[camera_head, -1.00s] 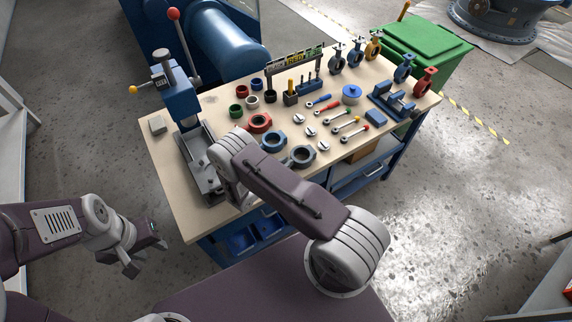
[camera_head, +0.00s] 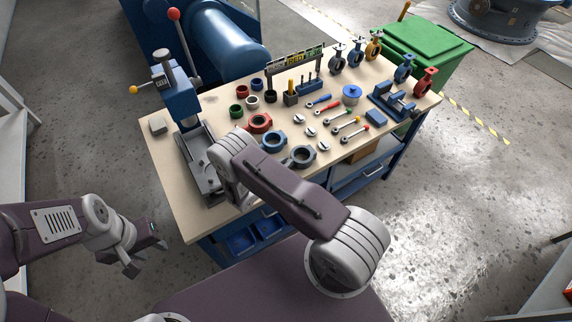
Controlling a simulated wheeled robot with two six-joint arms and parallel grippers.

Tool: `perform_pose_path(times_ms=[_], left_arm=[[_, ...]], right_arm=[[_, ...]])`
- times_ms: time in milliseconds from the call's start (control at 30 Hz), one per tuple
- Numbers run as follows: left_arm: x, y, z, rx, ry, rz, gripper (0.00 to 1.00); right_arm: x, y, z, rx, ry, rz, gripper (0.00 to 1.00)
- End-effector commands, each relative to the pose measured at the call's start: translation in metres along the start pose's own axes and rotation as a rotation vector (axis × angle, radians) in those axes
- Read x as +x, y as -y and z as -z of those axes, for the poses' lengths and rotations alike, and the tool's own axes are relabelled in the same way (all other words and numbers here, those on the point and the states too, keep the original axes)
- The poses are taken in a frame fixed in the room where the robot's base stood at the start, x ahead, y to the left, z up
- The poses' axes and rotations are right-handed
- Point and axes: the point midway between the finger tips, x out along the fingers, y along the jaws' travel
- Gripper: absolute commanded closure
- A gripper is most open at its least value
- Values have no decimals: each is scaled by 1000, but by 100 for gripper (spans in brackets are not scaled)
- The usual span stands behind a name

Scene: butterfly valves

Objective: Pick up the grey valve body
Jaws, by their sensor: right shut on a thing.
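The grey valve body (camera_head: 303,157), a ring with a round opening, is at the front of the workbench, just beyond my right forearm. Its near left side meets the forearm's outline. My right arm reaches over the bench's front edge, with its wrist (camera_head: 229,150) left of the rings. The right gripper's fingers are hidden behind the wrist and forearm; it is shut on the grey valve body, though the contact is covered. Whether the body is clear of the top cannot be told. My left gripper (camera_head: 146,257) is open and empty over the floor, left of the bench.
A blue ring (camera_head: 273,142) and a red ring (camera_head: 260,123) lie close behind the grey one. A blue press (camera_head: 181,100) stands at the left of the workbench (camera_head: 160,160). Tools lie to the right; several assembled valves stand at the back. A green bin (camera_head: 425,45) is beyond.

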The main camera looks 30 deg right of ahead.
Motion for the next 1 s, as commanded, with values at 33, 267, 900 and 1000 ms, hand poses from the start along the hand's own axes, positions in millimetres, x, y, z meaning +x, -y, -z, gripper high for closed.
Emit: perform_pose_path(times_ms=[33, 267, 900, 1000], left_arm=[[2, 0, 0, 0, 0, 0, 64], [3, 0, 0, 0, 0, 0, 64], [11, 0, -1, 0, 0, 0, 64], [13, 0, -1, 0, 0, 0, 64]], right_arm=[[1, 2, 12, -11, -28, -1, 100], [-2, 2, 3, -11, -29, -2, 100], [25, 66, -101, 0, -26, 4, 100], [31, 76, -114, -1, -26, 3, 100]])
